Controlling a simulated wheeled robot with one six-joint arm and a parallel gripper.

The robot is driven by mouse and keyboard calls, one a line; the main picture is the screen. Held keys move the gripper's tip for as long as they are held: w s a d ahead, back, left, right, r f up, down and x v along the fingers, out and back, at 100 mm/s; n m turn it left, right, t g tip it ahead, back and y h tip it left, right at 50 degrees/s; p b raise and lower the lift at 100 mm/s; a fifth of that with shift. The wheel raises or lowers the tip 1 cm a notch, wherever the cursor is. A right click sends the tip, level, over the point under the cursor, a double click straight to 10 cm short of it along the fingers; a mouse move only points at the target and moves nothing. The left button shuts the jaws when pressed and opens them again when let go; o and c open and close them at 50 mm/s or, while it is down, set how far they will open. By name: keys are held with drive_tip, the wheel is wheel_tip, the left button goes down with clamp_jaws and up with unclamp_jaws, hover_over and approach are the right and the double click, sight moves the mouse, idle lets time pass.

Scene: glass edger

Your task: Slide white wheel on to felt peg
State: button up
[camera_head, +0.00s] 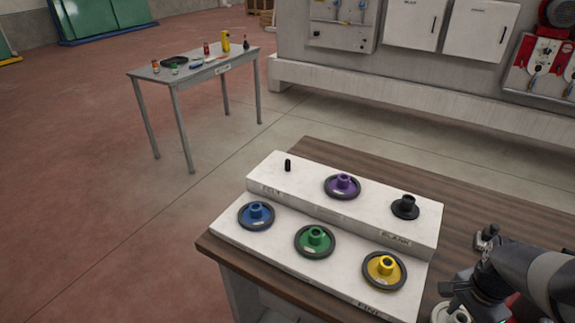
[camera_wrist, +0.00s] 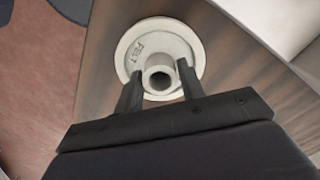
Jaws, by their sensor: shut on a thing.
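The white wheel (camera_wrist: 196,50), marked FELT, has a raised hollow hub and fills the middle of the wrist view. My gripper (camera_wrist: 160,84) is shut on its hub, one finger on each side. In the head view the white wheel (camera_head: 440,314) is partly cut off at the bottom edge, below my gripper (camera_head: 456,304). I cannot tell whether it touches the wooden table. The felt peg (camera_head: 287,165) is a bare black post at the left end of the rack's upper step, above a FELT label. My gripper is well to the right of and nearer than this peg.
The white two-step rack (camera_head: 262,184) holds purple (camera_head: 343,184) and black (camera_head: 405,207) wheels above, and blue (camera_head: 256,214), green (camera_head: 315,239) and yellow (camera_head: 384,269) wheels below. It stands on a wooden table (camera_head: 470,210). A grey side table (camera_head: 215,70) stands farther back.

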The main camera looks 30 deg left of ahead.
wheel_tip(320, 180, up, 6)
drive_tip(key=p, duration=0.4)
drive_tip(key=shift+r, duration=0.15)
